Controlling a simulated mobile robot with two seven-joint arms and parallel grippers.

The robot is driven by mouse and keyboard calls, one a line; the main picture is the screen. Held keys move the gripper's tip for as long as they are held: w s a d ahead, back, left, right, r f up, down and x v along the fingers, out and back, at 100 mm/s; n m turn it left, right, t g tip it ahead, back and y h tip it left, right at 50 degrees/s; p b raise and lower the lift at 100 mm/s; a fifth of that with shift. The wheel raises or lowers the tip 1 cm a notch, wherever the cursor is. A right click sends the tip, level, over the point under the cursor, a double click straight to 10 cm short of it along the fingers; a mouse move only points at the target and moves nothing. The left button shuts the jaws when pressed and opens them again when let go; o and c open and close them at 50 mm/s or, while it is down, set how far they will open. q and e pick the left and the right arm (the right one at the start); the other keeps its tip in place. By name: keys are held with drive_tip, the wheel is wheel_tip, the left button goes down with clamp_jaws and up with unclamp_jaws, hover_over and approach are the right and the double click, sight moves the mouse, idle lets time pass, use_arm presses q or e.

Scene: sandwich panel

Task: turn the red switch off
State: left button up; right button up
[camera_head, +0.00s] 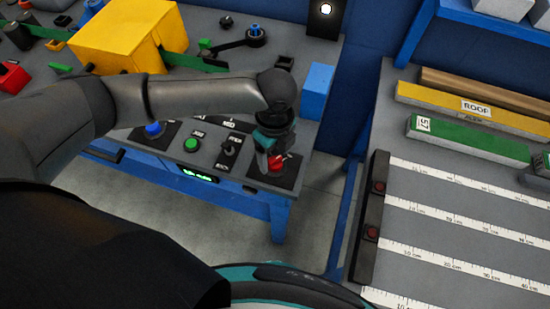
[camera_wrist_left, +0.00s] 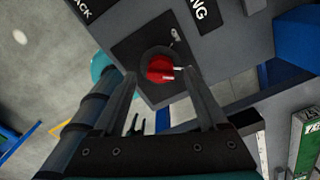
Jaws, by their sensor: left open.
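The red switch (camera_head: 277,163) is a red rotary knob on a dark square plate at the right end of the blue bench's control panel. In the left wrist view the red switch (camera_wrist_left: 160,69) lies between and just beyond my fingertips. My left gripper (camera_head: 268,158) points down at the switch and partly hides it in the head view. In the left wrist view my left gripper (camera_wrist_left: 160,76) is open, one finger on each side of the knob. I cannot tell whether a finger touches it. My right gripper is not in view.
On the panel are a green button (camera_head: 191,145), a black knob (camera_head: 230,147) and a blue knob (camera_head: 154,129). A yellow box (camera_head: 125,38) stands behind my left arm, and a blue block (camera_head: 318,82) behind the switch. A second table with rulers (camera_head: 470,180) is at right.

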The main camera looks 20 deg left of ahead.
use_arm(q)
drive_tip(key=shift+f, duration=0.95)
drive_tip(key=shift+c, duration=0.2)
clamp_jaws()
